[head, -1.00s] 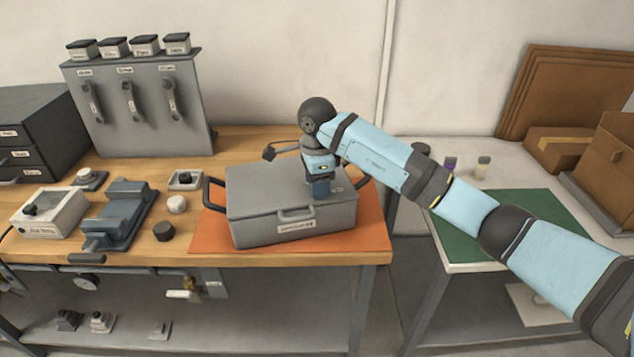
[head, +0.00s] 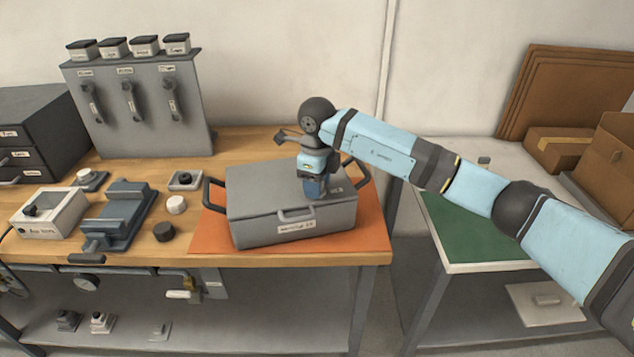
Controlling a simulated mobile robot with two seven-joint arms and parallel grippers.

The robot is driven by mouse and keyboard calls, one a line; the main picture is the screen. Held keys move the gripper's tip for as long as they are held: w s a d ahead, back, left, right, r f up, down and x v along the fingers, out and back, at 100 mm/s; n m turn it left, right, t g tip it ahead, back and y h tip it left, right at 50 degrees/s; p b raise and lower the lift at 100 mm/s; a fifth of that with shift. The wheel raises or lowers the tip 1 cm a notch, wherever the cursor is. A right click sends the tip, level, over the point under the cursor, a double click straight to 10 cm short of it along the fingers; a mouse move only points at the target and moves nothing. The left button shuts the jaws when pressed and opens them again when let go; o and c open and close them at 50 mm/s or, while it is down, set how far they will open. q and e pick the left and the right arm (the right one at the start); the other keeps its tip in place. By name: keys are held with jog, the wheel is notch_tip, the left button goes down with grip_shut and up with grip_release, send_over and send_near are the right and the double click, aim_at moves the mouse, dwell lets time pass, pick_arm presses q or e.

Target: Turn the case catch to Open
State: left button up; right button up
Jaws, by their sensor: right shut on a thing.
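A grey case (head: 260,205) with its lid down sits on an orange mat (head: 372,232) on the wooden bench. It has black side handles, a grey front handle (head: 296,214) and a white label on its front. My right gripper (head: 316,197) points down onto the right part of the lid. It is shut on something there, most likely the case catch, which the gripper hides. I cannot read the catch's position. My left gripper is not in view.
A grey vise (head: 120,212), a white box (head: 48,213) and small knobs stand left of the mat. A grey panel with levers (head: 135,110) stands behind. A side table with a green mat (head: 478,232) lies under my right arm.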

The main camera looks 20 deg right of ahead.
jog(key=m, duration=0.6)
jog(key=shift+w+d, duration=0.1)
jog(key=shift+m+p, duration=0.35)
jog(key=shift+m, duration=1.75)
jog(key=shift+d, duration=0.1)
jog(key=o, duration=0.9)
notch_tip(320, 180, up, 14)
jog(key=shift+f, duration=0.1)
